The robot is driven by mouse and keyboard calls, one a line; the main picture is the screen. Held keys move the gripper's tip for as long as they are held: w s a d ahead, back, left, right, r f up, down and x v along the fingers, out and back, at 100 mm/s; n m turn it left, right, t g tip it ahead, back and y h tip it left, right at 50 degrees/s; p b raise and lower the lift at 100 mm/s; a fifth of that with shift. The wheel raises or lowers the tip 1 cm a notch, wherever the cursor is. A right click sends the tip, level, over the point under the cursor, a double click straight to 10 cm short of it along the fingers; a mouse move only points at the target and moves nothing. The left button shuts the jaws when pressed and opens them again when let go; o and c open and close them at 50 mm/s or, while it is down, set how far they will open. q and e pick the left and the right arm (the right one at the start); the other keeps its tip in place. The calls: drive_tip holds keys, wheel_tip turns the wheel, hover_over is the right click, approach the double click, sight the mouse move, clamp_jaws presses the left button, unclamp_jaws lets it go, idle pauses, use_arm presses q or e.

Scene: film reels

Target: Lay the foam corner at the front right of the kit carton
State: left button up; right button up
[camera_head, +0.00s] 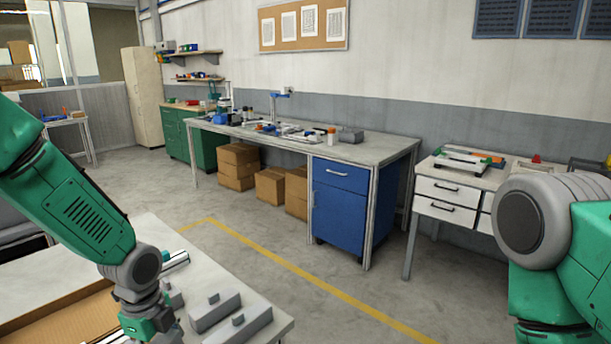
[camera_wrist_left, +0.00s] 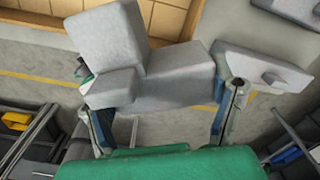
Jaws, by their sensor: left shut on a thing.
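A grey foam corner (camera_wrist_left: 150,80), with blocky raised arms, is between the fingers of my left gripper (camera_wrist_left: 168,100) in the left wrist view. The left gripper is shut on it; the foam hides part of the fingers. The brown kit carton (camera_wrist_left: 40,22) shows along the top of that view, beyond the held foam. In the head view the open carton (camera_head: 50,309) is at the lower left, partly cut off and partly behind my left arm. The held foam cannot be made out there. My right arm shows at the right, its gripper out of frame.
Other grey foam pieces (camera_head: 215,311) lie on the white table (camera_head: 150,232) to the right of the carton; one (camera_wrist_left: 262,70) also shows at the right in the wrist view. A workbench (camera_head: 350,150) stands farther back, with open floor between.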

use_arm(q)
drive_tip(key=s+d+f+n+b, duration=0.2)
drive_tip(key=s+n+b, duration=0.1)
drive_tip(key=n, duration=0.6)
drive_tip(key=s+d+f+n+b, duration=0.1)
drive_tip(key=s+d+n+b, duration=0.1)
drive_tip(key=s+n, duration=0.4)
drive_tip(key=n, duration=0.4)
drive_tip(key=shift+s+f+n+b, duration=0.3)
drive_tip(key=shift+f+b, duration=0.1)
drive_tip(key=shift+s+a+n, duration=0.15)
drive_tip(key=shift+s+n, duration=0.05)
drive_tip(key=shift+n, duration=0.4)
